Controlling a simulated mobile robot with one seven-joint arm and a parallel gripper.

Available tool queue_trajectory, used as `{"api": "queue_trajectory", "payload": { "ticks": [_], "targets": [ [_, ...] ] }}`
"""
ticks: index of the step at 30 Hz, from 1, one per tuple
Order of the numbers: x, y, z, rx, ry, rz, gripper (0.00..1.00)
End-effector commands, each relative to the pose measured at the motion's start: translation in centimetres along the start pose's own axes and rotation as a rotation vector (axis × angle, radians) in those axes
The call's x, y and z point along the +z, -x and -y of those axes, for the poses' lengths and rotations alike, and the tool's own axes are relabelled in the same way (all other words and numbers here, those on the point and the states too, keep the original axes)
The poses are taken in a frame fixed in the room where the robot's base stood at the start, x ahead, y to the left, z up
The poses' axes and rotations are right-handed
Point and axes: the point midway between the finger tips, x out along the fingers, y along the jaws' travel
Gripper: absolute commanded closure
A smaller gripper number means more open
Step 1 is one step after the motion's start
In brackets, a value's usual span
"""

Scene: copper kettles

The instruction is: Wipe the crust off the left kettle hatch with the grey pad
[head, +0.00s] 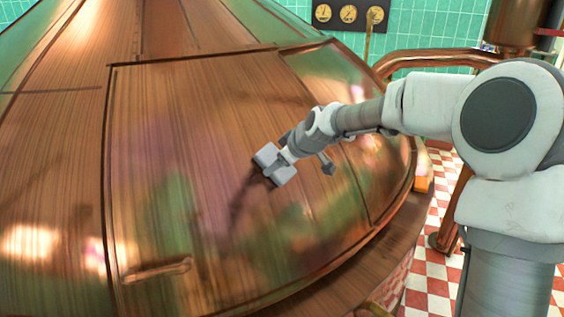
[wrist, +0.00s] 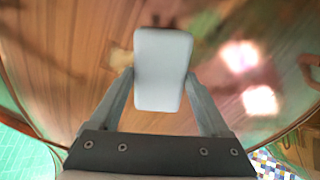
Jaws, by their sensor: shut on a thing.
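The hatch (head: 200,110) is a large framed panel on the sloping copper kettle (head: 45,140), with a bar handle (head: 157,270) at its lower left. My gripper (head: 284,156) is shut on the light grey pad (head: 268,158), over the right-middle part of the hatch. In the wrist view the pad (wrist: 163,70) sits upright between the two fingers of my gripper (wrist: 160,76). I cannot tell whether the pad touches the copper. A dark streak runs down-left from the pad and looks like a shadow. Small dark marks show just beyond the pad's top edge. I cannot make out crust clearly among the greenish reflections.
A copper pipe rail (head: 440,56) runs behind my arm at the right. A panel of gauges (head: 348,14) hangs on the green tiled wall. A small orange object (head: 421,184) is beside the kettle's right edge. Red-and-white checkered floor (head: 430,285) lies at the lower right.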

Motion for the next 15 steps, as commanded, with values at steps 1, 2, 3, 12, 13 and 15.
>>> {"api": "queue_trajectory", "payload": {
  "ticks": [1,2,3,12,13,15],
  "targets": [
    [0.0,-0.1,0.3,-0.006,0.001,0.000,0.64],
    [-0.1,0.0,0.3,-0.006,0.001,0.000,0.64],
    [-0.1,0.3,0.2,-0.005,0.000,0.000,0.64],
    [-0.1,3.3,0.0,0.000,0.000,0.000,0.64],
    [-0.1,3.6,-0.1,0.000,-0.001,0.000,0.64],
    [-0.1,4.4,-0.1,-0.001,-0.002,0.000,0.64]
  ]
}}
